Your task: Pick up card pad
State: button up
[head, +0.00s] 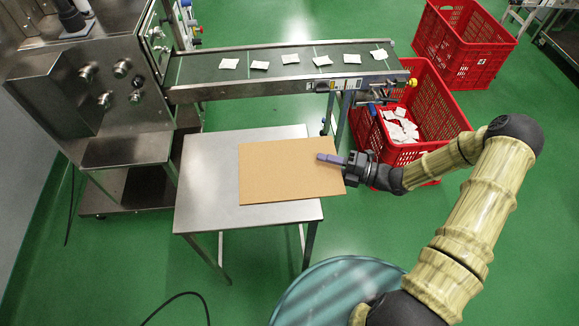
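The card pad (275,172) is a flat tan rectangular sheet over a small steel table (207,185). Its right side sticks out past the table's right edge. My gripper (330,158) is at the pad's right edge, coming in from the right. One purple-grey finger lies across the pad's upper face, pointing left. The other finger is hidden, so I cannot tell whether the gripper is closed on the pad. I also cannot tell whether the pad rests flat on the table or is slightly raised.
A conveyor (275,70) carrying several white teabags runs behind the table. A steel machine (75,90) stands at the left. A red crate (426,88) holding white packets is behind my arm, with another red crate (462,45) farther back. The green floor in front is mostly clear.

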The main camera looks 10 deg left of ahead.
jog(key=shift+c, duration=0.2)
grip_shut()
notch_tip(320, 180, up, 10)
jog(key=shift+r+p, duration=0.1)
jog(key=shift+p, duration=0.95)
